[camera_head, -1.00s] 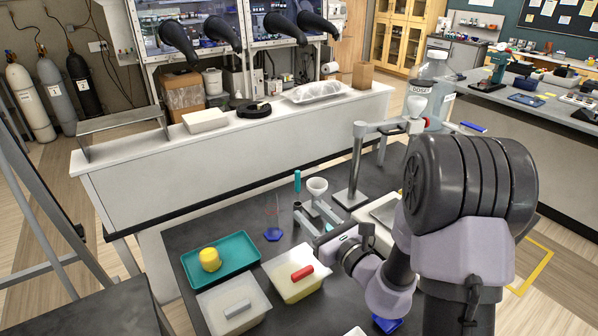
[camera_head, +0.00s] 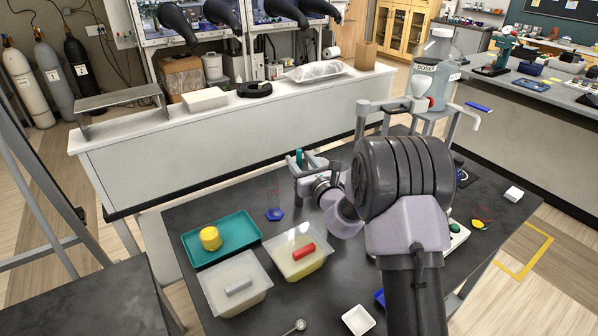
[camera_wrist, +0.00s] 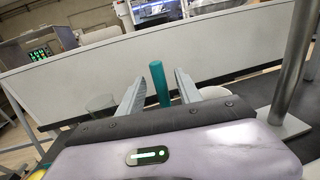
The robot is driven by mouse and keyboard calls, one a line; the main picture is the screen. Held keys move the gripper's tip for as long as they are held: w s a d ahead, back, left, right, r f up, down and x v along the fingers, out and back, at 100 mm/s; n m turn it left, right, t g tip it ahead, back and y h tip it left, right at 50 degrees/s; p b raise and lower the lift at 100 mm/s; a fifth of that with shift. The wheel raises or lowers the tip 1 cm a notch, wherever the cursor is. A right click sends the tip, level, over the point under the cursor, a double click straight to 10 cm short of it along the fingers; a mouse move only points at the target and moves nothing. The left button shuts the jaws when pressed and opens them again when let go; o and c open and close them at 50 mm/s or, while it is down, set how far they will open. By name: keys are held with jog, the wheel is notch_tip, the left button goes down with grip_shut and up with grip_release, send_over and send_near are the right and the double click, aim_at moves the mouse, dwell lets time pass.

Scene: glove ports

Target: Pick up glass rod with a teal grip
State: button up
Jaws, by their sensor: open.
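The teal grip of the glass rod (camera_head: 299,157) stands upright near the far edge of the dark table in the head view. In the wrist view the teal grip (camera_wrist: 160,84) rises between my two fingers, leaning slightly. My gripper (camera_head: 306,164) is open around it in the head view, with one finger on each side. In the wrist view my gripper (camera_wrist: 160,74) shows a gap between each finger and the grip. The rod's glass part and whatever holds it up are hidden by my gripper.
A metal stand post (camera_wrist: 296,65) rises close on the right in the wrist view. A clear cylinder with a blue base (camera_head: 274,213) stands left of my gripper. A teal tray (camera_head: 243,257) with a yellow object and two lidded boxes lie nearer. A long white bench (camera_head: 230,145) is behind.

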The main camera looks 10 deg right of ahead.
jog(key=shift+w+a, duration=0.1)
jog(key=shift+w, duration=0.4)
grip_shut()
jog(key=shift+r, duration=0.1)
